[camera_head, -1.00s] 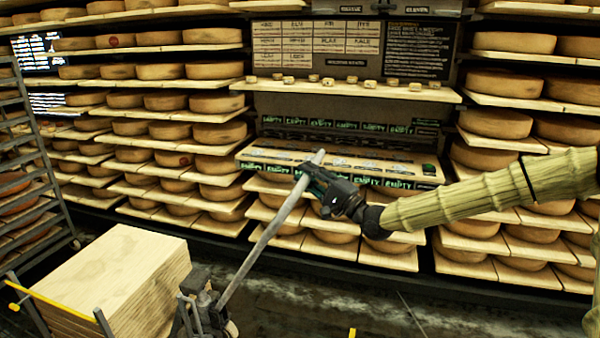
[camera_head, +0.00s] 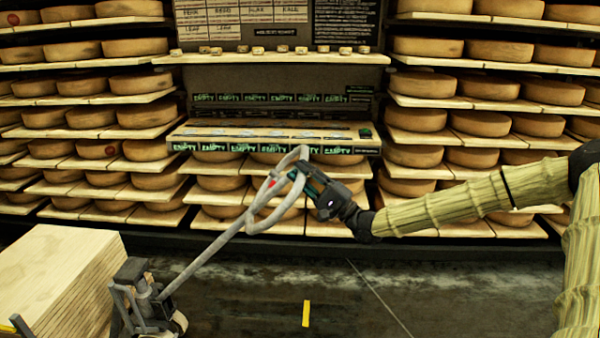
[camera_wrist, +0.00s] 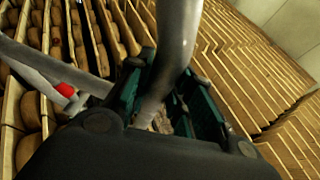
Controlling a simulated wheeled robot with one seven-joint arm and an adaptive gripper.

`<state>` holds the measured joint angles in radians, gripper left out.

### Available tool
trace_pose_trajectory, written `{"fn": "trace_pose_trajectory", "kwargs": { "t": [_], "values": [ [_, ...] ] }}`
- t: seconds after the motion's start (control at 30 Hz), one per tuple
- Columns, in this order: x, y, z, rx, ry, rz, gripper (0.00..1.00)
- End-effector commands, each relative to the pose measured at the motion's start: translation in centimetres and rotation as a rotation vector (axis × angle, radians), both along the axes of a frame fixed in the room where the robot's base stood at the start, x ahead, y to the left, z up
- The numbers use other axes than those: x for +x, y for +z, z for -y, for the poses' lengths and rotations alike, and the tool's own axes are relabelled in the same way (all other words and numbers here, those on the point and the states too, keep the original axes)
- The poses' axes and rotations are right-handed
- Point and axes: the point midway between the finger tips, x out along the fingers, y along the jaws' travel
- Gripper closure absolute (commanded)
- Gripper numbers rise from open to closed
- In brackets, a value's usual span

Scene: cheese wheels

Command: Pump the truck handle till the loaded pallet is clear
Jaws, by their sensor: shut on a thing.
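The truck handle (camera_head: 215,246) is a grey bar with a looped grip, rising at a slant from the pallet truck's pump (camera_head: 138,290) at lower left. My gripper (camera_head: 308,180) is shut on the right side of the loop, near its top. In the wrist view the grey loop (camera_wrist: 176,45) passes between the dark green fingers of my gripper (camera_wrist: 165,100), and a red part (camera_wrist: 65,90) shows on the handle. The load of stacked pale boards (camera_head: 60,275) stands at the left edge. The forks, and the gap under the pallet, are hidden or out of frame.
Shelves of cheese wheels (camera_head: 425,120) fill the back wall. A ledge with green "empty" labels (camera_head: 270,140) lies behind the handle. The dark floor (camera_head: 390,295) right of the truck is open, with a short yellow mark (camera_head: 306,313).

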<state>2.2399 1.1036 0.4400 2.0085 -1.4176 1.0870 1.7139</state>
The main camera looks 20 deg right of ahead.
Motion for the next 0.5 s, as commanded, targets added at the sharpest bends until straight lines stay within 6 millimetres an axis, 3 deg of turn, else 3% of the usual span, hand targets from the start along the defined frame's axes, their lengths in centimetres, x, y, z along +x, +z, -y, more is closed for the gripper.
{"fn": "trace_pose_trajectory", "kwargs": {
  "t": [0.47,0.5],
  "values": [
    [-0.05,-0.32,0.11,0.004,0.002,0.001,1.0],
    [-0.05,-0.32,0.11,0.004,0.002,0.001,0.71]
  ]
}}
